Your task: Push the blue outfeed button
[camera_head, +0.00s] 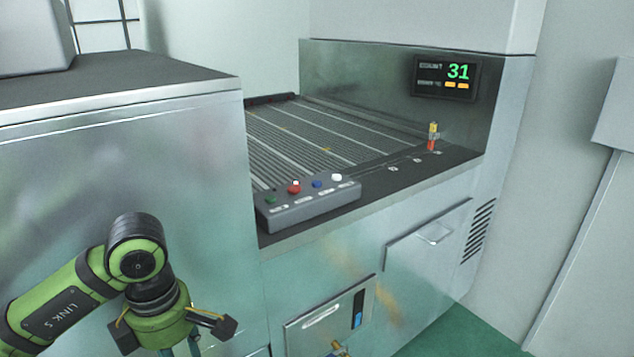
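The blue button (317,183) is a small cap on top of a grey control box (318,208). It sits between a red button (294,187) and a white button (337,177). A green button (270,198) is at the box's left end. My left gripper (180,340) is at the lower left, below and well apart from the box. Its lower part is cut off by the frame edge, so its opening is hidden. My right gripper is not in view.
The box stands on the front ledge of a machine with a slatted conveyor bed (325,135). A display (445,78) reads 31. A small red-yellow stack light (432,136) stands on the right. A metal cabinet (120,150) rises at left. The space above the box is clear.

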